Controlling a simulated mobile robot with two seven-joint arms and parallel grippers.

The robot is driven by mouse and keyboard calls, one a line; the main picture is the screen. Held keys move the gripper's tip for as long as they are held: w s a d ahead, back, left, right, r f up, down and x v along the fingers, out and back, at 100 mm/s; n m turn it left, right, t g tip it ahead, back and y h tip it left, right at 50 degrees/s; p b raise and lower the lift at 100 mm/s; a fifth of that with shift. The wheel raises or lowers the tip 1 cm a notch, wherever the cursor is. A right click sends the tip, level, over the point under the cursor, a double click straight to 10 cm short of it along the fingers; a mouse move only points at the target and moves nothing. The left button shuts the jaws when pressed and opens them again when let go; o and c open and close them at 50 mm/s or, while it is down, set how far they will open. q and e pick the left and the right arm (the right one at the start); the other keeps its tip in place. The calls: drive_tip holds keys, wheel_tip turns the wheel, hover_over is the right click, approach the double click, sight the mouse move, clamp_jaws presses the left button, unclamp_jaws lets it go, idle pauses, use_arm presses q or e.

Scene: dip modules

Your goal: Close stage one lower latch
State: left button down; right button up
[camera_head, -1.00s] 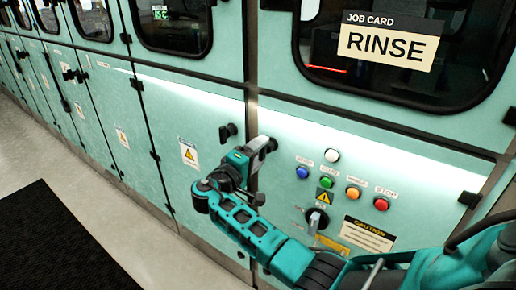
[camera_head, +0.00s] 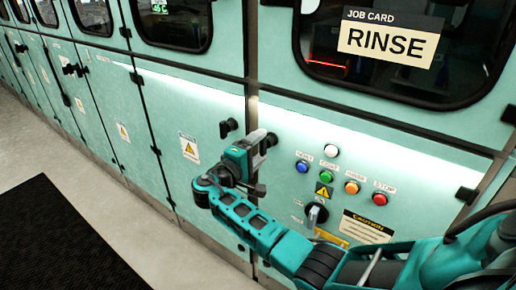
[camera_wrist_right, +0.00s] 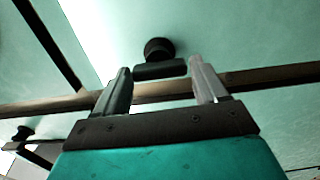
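A black latch (camera_wrist_right: 160,70), a round knob with a short bar, is on the teal panel in the right wrist view. Its bar lies across the gap between the fingertips of my right gripper (camera_wrist_right: 160,76). The fingers are apart, one near each end of the bar; I cannot tell whether they touch it. In the head view the right gripper (camera_head: 266,141) is up against the panel beside the door seam and mostly hides this latch. Another black latch (camera_head: 229,128) is just left of it, across the seam. My left gripper is not in view.
Right of the gripper is a control panel with several coloured buttons (camera_head: 351,187) and a black rotary switch (camera_head: 316,214). A RINSE job card (camera_head: 388,46) is on the window above. A dark mat (camera_head: 60,240) lies on the floor at left.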

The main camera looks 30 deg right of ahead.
drive_tip(key=shift+o, duration=1.2)
drive_tip(key=shift+a, duration=0.1)
drive_tip(key=b+v, duration=0.1)
drive_tip(key=v, duration=1.1)
drive_tip(key=shift+a, duration=0.35)
drive_tip(key=shift+s, duration=0.15)
